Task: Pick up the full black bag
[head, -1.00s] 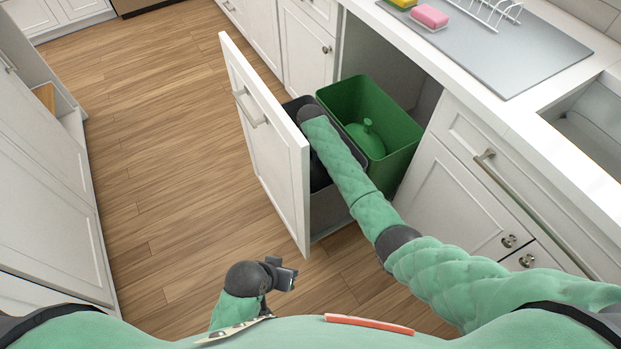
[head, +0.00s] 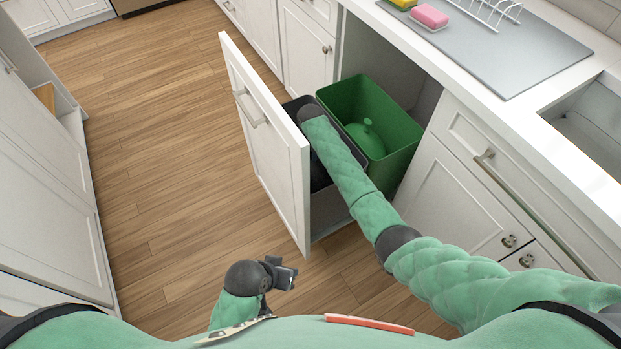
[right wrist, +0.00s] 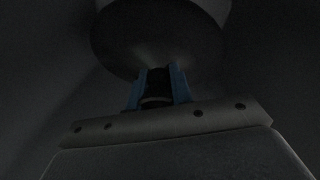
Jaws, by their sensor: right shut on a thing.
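The black bag (right wrist: 160,40) fills the upper middle of the right wrist view, dark and rounded. In the head view only a dark patch of it (head: 318,174) shows inside the grey bin (head: 333,215), mostly hidden by my right arm. My right gripper (right wrist: 162,84) has its blue fingers shut on the narrow top of the bag, down in the bin. In the head view the right gripper's fingers are hidden below the wrist. My left gripper (head: 286,275) is near the bottom middle, away from the bins; its finger gap is unclear.
A green bin (head: 405,150) with a green bag (head: 366,138) stands beside the grey bin in the pulled-out drawer. The white drawer front (head: 265,150) stands to the left. The counter (head: 440,70) overhangs at the right. The wood floor (head: 170,150) at left is clear.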

